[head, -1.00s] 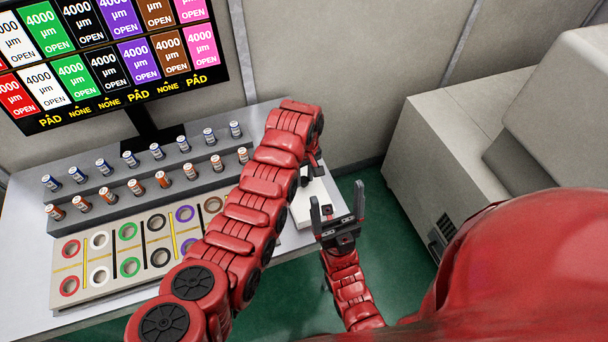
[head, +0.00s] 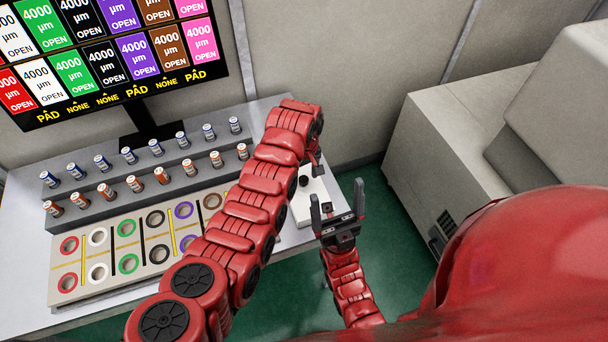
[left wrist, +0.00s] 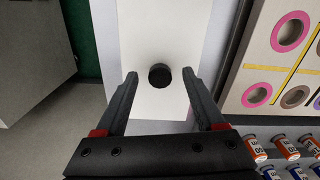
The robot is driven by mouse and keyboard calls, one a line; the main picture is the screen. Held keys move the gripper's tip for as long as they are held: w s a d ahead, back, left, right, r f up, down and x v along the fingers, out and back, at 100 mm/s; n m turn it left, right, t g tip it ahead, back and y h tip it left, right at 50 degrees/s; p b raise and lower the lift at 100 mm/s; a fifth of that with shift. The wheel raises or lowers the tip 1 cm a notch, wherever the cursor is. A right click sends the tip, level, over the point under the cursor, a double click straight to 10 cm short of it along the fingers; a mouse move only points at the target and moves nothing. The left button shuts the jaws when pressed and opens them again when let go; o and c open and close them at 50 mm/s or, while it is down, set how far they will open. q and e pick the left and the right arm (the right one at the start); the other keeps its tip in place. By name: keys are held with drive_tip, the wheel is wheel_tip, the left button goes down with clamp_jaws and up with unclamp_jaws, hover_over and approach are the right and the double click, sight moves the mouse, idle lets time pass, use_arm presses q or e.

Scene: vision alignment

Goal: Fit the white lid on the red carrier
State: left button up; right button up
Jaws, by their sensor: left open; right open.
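A flat white plate with a black knob (head: 304,181) lies at the right end of the table. In the left wrist view the white plate (left wrist: 160,35) lies below my left gripper (left wrist: 160,75). That gripper is open and empty, its fingertips on either side of the knob in the picture; whether they touch it or are above it I cannot tell. In the head view my left gripper (head: 318,165) is partly hidden by its arm. My right gripper (head: 337,198) is open and empty, in front of the table's right end. Two red rings, upper (head: 69,245) and lower (head: 68,281), sit at the left of the ring board.
The beige ring board (head: 110,288) holds rings of several colours, including white (head: 97,237); my left arm hides part of it. A grey stepped rack (head: 85,202) with small bottles stands behind. A screen (head: 110,60) is at the back. A beige cabinet (head: 425,150) stands right.

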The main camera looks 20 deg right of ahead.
use_arm(q)
drive_tip(key=shift+r, duration=0.1)
drive_tip(key=shift+r, duration=0.4)
wheel_tip(320, 180, up, 16)
drive_tip(key=p, duration=0.8)
drive_tip(key=shift+r+p, duration=0.25)
drive_tip(key=shift+p, duration=0.15)
drive_tip(key=shift+f, duration=0.1)
